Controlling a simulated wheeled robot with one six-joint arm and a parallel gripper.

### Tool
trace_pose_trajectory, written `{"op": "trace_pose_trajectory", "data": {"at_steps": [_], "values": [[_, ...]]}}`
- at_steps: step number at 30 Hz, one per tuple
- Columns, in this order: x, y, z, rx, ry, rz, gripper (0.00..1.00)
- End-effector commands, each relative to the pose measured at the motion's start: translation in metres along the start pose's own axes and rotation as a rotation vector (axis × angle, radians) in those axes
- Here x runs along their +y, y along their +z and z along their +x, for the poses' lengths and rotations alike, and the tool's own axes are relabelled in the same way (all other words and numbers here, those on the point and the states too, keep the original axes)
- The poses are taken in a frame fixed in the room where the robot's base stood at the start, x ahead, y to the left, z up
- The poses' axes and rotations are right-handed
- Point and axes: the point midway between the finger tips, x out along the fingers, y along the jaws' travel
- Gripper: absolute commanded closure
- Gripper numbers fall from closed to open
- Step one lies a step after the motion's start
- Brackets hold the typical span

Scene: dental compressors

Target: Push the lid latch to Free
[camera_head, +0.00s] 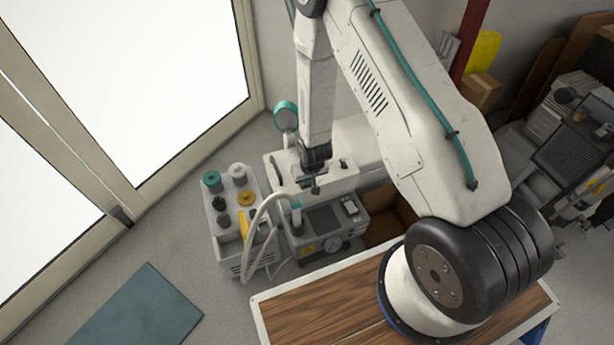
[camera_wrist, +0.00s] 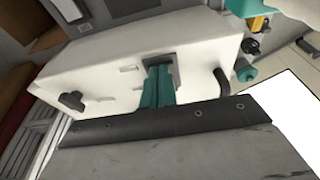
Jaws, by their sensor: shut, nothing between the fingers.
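A white compressor housing (camera_head: 340,185) stands below my arm; its pale top also fills the upper middle of the wrist view (camera_wrist: 110,60). My gripper (camera_wrist: 160,68), with teal fingers, is shut and empty, its tips at a dark recess in the housing. I cannot tell whether they touch it. In the head view my gripper (camera_head: 314,188) is small and partly hidden by the wrist. A black knob (camera_wrist: 72,101) sits on the housing to the left, and a black curved handle (camera_wrist: 222,82) to the right. Which part is the lid latch, and its setting, I cannot tell.
A grey tray cart (camera_head: 230,225) with several teal, white and yellow-topped items stands left of the compressor, with a pale hose (camera_head: 251,235) looping beside it. A wooden-topped table (camera_head: 310,305) is in front. A teal mat (camera_head: 135,310) lies on open floor at left.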

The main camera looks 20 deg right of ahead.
Motion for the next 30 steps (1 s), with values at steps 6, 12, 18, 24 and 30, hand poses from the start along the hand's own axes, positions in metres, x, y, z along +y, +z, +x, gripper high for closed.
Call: {"op": "trace_pose_trajectory", "data": {"at_steps": [6,12,18,24,30], "values": [[0.000,-0.005,-0.001,0.002,0.000,0.000,1.00],[0.000,-0.014,-0.003,0.000,0.000,0.000,1.00],[0.000,-0.015,-0.004,0.000,0.000,0.000,1.00],[0.000,-0.016,-0.005,0.000,0.000,0.000,1.00],[0.001,-0.020,-0.026,0.002,0.000,0.002,1.00]]}}
